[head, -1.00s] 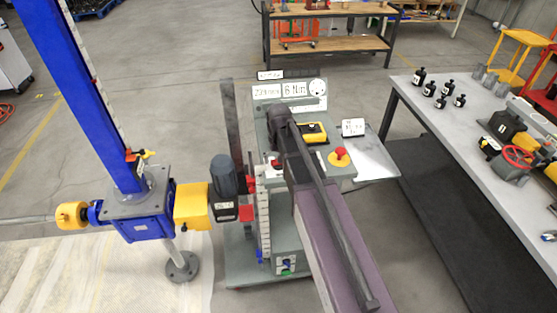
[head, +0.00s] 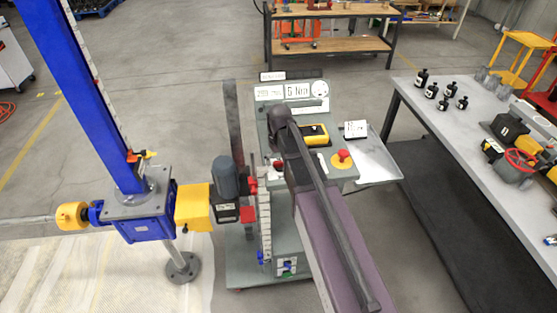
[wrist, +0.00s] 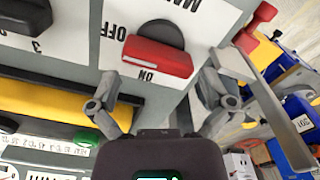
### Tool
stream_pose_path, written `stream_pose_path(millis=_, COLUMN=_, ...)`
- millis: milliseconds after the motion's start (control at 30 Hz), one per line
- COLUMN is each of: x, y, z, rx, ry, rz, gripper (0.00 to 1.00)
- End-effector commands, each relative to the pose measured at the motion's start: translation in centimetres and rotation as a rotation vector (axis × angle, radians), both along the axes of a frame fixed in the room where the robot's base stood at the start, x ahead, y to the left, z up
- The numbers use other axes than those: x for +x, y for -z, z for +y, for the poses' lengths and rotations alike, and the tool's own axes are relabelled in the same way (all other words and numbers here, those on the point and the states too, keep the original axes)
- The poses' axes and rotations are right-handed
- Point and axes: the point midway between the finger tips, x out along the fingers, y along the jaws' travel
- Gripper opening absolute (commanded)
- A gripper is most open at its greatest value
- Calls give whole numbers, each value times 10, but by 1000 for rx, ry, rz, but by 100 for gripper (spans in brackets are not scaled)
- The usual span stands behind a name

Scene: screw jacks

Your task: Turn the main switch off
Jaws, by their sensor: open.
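The main switch (wrist: 158,58) is a red handle on a dark round base, mounted on a white plate. Upside-down letters for MAIN run along the plate's top, OFF is at its left, and ON is just below the handle. The handle lies across the picture, slightly tilted, with its long face by the ON mark. My gripper (wrist: 160,92) is open, with one finger to each side just below the handle and nothing between them. In the head view my arm hides the gripper; a small red part (head: 278,163) shows beside it on the console.
The grey console (head: 345,172) carries a red mushroom button on yellow (head: 343,158), a yellow pendant (head: 314,134) and readout panels (head: 297,91). A blue screw jack (head: 140,217) with a tall column stands to the left. A bench with bottles (head: 405,92) is to the right.

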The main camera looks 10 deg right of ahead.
Motion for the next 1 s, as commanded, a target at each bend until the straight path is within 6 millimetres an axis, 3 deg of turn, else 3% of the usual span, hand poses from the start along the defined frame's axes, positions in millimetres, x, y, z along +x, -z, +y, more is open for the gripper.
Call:
stream_pose_path(millis=33, x=-18, y=1, z=-7, rx=-18, ry=-41, rz=31, gripper=100)
stream_pose_path(millis=1000, x=-11, y=1, z=-4, rx=-16, ry=-687, rz=23, gripper=100)
